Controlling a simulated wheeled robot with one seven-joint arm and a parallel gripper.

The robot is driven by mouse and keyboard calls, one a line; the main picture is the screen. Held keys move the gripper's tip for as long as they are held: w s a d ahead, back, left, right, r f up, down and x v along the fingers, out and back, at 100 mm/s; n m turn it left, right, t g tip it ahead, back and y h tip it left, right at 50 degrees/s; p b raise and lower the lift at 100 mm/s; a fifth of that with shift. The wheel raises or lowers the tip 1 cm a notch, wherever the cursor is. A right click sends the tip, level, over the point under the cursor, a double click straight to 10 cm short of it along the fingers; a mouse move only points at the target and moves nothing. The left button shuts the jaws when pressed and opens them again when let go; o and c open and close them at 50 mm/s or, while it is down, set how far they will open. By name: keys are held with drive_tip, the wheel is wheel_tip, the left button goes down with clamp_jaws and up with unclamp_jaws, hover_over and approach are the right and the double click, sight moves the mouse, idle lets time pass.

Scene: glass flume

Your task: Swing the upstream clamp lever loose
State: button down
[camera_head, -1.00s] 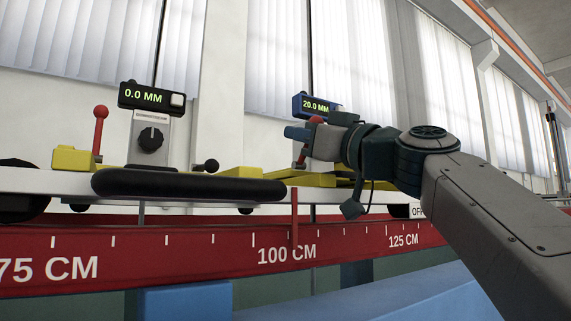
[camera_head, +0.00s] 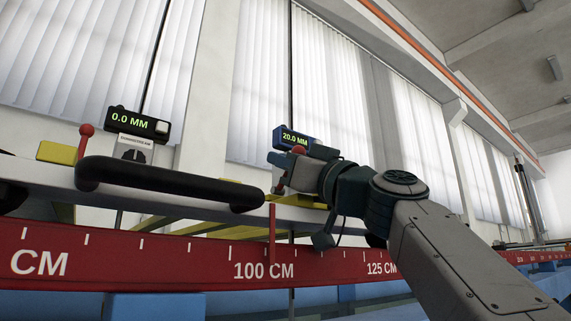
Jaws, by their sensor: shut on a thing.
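The clamp lever (camera_head: 298,150) with a red knob stands on the right, just below a blue gauge (camera_head: 295,138) reading 20.0 MM. My gripper (camera_head: 282,170) comes in from the right and is shut on this lever. The jaws hide much of its stem; the red knob shows above them and a bit of red below. A second red-knobbed lever (camera_head: 86,131) stands upright at the left, beside a black gauge (camera_head: 138,123) reading 0.0 MM. The small label under that gauge seems to read DOWNSTREAM.
A long black handle bar (camera_head: 170,184) runs in front of the yellow-and-white carriage. A red scale rail (camera_head: 170,262) with white marks crosses below, with a thin red pointer (camera_head: 271,235) near 100 CM. Window blinds stand behind.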

drive_tip(key=c, duration=1.5)
unclamp_jaws()
drive_tip(key=b+v, duration=0.6)
drive_tip(key=v, duration=0.7)
drive_tip(key=shift+s+d+f, duration=0.2)
drive_tip(key=shift+d, duration=0.1)
